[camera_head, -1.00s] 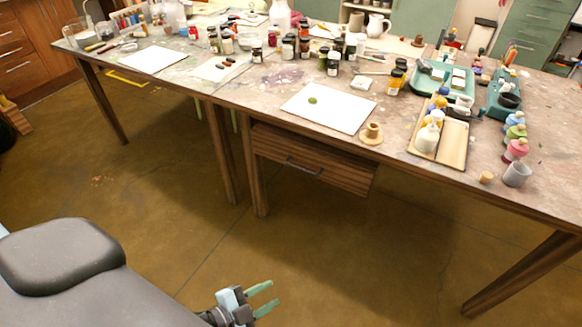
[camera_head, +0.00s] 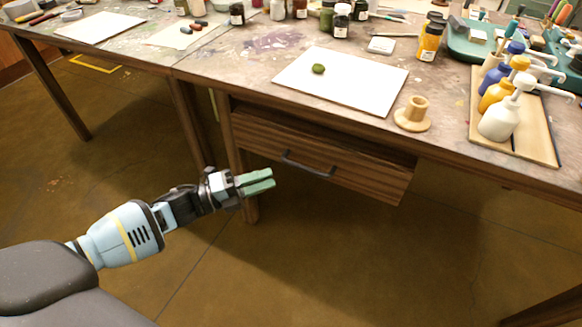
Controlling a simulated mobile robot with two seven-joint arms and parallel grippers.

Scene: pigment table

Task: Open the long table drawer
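The long table drawer (camera_head: 350,178) has a brown wooden front and hangs under the paint-stained table (camera_head: 240,72). A dark bar handle (camera_head: 308,165) sits on its front. The drawer looks shut or nearly so; I cannot tell exactly. My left gripper (camera_head: 262,181) has green fingers and points right, a little left of the handle and apart from it. A narrow gap shows between its fingers, and nothing is seen between them. My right gripper is out of view.
A white sheet (camera_head: 345,95) with a green lump (camera_head: 318,68), a wooden stand (camera_head: 413,114) and a tray (camera_head: 542,140) with pump bottles lie on the tabletop above. A table leg (camera_head: 247,205) stands behind my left gripper. The floor below the drawer is clear.

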